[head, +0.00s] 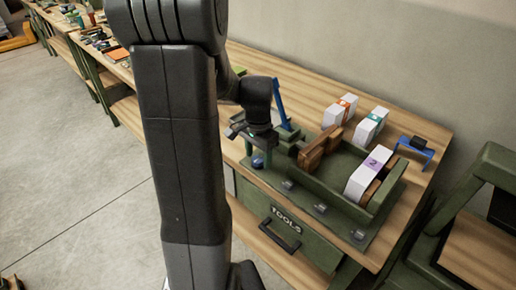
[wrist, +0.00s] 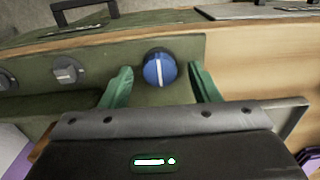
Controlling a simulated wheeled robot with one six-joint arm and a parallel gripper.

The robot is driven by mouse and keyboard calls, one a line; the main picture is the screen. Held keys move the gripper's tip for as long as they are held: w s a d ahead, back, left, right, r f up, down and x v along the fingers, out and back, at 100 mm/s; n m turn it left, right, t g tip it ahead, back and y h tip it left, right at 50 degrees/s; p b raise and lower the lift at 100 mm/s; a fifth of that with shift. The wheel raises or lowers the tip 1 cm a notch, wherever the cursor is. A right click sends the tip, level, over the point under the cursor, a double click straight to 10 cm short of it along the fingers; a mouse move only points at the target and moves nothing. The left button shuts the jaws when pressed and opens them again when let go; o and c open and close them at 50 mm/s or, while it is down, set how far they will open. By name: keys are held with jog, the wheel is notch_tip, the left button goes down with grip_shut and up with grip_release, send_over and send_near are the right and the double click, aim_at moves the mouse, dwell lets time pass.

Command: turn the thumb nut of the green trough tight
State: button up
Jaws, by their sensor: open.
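The green trough (head: 385,211) lies on the bench, with a white block marked with a purple 2 (head: 369,170) inside it at the right. Its thumb nut (head: 257,163) is a round blue knob on the near face at the left end. In the wrist view the blue thumb nut (wrist: 160,70) has a white line that runs nearly upright. My gripper (wrist: 162,82) has green fingers, open, one on each side of the nut with a gap on both sides. My gripper (head: 258,152) also shows over the nut in the head view. Nothing is held.
Grey knobs (wrist: 66,72) sit along the same face beside the nut. Wooden pieces (head: 320,150) stand at the trough's left part. More white blocks (head: 340,111) and a blue stand (head: 416,148) are behind. A drawer marked TOOLS (head: 286,222) is below.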

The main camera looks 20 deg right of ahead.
aim_at(258, 159)
notch_tip(258, 159, up, 14)
dwell(0.4)
jog(key=shift+f, duration=0.2)
notch_tip(258, 159, down, 14)
jog(key=shift+r, duration=0.15)
dwell(0.6)
jog(key=shift+r, duration=0.15)
